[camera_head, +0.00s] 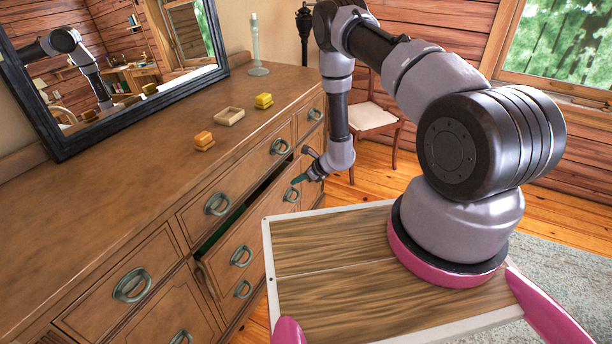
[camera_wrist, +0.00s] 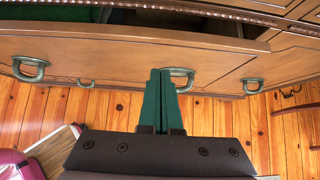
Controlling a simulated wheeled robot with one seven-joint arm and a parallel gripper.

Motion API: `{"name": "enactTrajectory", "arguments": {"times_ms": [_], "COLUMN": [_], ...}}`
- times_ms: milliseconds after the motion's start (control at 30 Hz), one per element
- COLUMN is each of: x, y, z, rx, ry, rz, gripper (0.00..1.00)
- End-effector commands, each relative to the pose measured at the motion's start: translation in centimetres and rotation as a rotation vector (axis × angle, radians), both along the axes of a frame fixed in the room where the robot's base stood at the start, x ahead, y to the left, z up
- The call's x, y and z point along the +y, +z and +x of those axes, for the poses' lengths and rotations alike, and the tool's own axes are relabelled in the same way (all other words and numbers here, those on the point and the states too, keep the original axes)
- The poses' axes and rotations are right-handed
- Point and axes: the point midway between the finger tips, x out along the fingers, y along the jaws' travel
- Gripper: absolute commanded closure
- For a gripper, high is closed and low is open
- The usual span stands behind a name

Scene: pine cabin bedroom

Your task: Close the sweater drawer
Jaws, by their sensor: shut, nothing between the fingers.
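The sweater drawer (camera_head: 262,229) is in the wooden dresser's second row and stands partly open. A dark gap shows above its front, with green cloth (camera_head: 222,232) inside; the green also shows in the wrist view (camera_wrist: 50,13). In the wrist view the drawer front (camera_wrist: 110,54) spans the picture, with metal ring handles. My gripper (camera_head: 295,181) is at the far part of this front, fingers shut and empty. In the wrist view its green fingertips (camera_wrist: 160,71) overlap the front beside a handle (camera_wrist: 182,79). I cannot tell whether they touch it.
The dresser top (camera_head: 130,190) carries an orange block (camera_head: 204,141), a small tray (camera_head: 229,117), a yellow block (camera_head: 264,101), a glass candlestick (camera_head: 256,50) and a mirror (camera_head: 125,70). A chair (camera_head: 372,118) stands beyond my arm. Wooden floor (camera_head: 365,170) lies open right of the dresser.

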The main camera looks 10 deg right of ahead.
Motion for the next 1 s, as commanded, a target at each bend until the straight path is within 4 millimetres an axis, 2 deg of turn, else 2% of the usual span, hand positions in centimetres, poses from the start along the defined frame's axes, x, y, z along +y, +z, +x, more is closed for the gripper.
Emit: {"name": "enactTrajectory", "arguments": {"times_ms": [100, 233, 700, 1000], "x": [1.7, 2.6, 3.2, 5.2], "y": [0.1, 0.1, 0.1, 0.1], "z": [1.2, 2.0, 2.4, 4.0], "rx": [-0.002, -0.001, 0.001, -0.001], "ry": [0.004, 0.002, 0.001, 0.003], "rz": [0.001, 0.0, -0.001, 0.001], "gripper": [1.0, 1.0, 1.0, 1.0]}}
